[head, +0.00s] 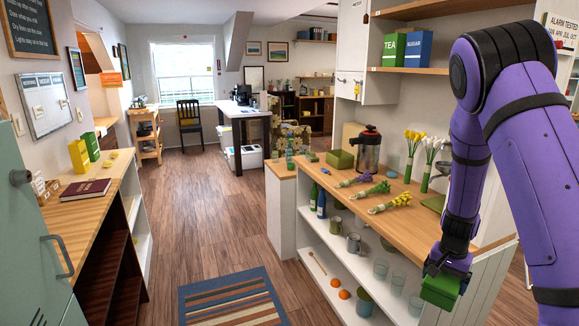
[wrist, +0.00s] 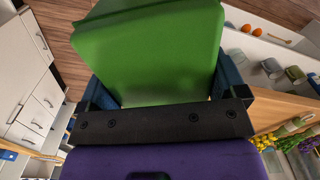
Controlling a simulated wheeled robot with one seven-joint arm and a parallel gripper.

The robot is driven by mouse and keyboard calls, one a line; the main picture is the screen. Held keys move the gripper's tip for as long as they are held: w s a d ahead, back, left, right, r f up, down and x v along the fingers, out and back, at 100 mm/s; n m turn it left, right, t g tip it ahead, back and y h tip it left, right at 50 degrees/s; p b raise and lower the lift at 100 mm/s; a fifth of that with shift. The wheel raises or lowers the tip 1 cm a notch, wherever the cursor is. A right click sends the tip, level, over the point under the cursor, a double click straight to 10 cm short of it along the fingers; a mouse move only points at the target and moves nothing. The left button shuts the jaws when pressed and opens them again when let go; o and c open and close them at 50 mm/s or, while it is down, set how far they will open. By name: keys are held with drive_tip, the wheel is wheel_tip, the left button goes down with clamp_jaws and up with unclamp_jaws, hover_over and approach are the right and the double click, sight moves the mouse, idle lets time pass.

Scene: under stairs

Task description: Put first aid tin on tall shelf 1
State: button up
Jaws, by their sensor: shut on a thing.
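My gripper (head: 447,268) is shut on a green box-shaped tin (head: 440,291), at the lower right of the head view, in front of the counter's near end. The tin (wrist: 150,50) fills the upper middle of the wrist view, held between the two fingers. No label shows on its visible faces. Another olive-green box (head: 340,159) sits on the counter by the kettle. Wall shelves (head: 408,70) at the upper right hold a green TEA box and a blue SUGAR box. I cannot tell which shelf is tall shelf 1.
The wooden counter (head: 350,222) holds flower bunches and a red-topped kettle (head: 368,148); its lower shelves hold mugs, glasses and oranges. At left, a wooden-topped unit (head: 75,215) bears a dark red book. The floor between is clear, with a striped rug (head: 232,300).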

drive_tip(key=w+a+f+n, duration=0.2)
drive_tip(key=a+n, duration=0.2)
drive_tip(key=a, duration=0.2)
drive_tip(key=w+a+f+n, duration=0.2)
drive_tip(key=a+f+n, duration=0.1)
drive_tip(key=a, duration=0.3)
drive_tip(key=shift+a+f+n, duration=0.15)
drive_tip(key=shift+n, duration=0.75)
